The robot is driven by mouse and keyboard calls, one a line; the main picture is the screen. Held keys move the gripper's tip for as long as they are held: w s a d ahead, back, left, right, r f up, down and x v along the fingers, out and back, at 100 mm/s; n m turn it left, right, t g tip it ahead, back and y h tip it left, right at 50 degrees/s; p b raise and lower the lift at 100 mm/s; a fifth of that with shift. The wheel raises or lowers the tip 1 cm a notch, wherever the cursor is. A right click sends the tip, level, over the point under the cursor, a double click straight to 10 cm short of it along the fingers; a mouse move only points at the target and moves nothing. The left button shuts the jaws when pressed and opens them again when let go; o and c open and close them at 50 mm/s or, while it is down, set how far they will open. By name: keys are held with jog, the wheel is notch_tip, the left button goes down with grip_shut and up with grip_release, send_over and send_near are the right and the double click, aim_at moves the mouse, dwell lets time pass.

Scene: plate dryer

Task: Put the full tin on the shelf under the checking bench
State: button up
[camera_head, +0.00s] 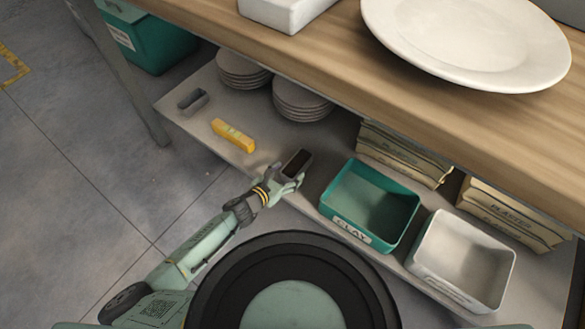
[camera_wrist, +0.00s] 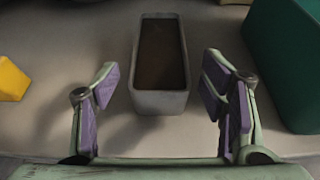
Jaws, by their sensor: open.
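A small grey rectangular tin (camera_head: 297,162) filled with something dark brown is on the pale lower shelf (camera_head: 262,160) under the wooden bench (camera_head: 330,45), near the shelf's front edge. It also shows in the wrist view (camera_wrist: 160,102), upright. My gripper (camera_head: 289,174) is open at the tin. In the wrist view my gripper (camera_wrist: 160,75) has one finger to each side of the tin, with a visible gap on both sides. A second grey tin (camera_head: 192,100) lies at the shelf's left end; I cannot tell what it holds.
A yellow block (camera_head: 233,135) lies left of the full tin. Stacked plates (camera_head: 302,100) stand behind. A green CLAY bin (camera_head: 340,225) is close on the right, then a white bin (camera_head: 425,270) and plaster bags (camera_head: 405,155). A large plate (camera_head: 470,40) is on the bench.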

jog(key=v, duration=0.8)
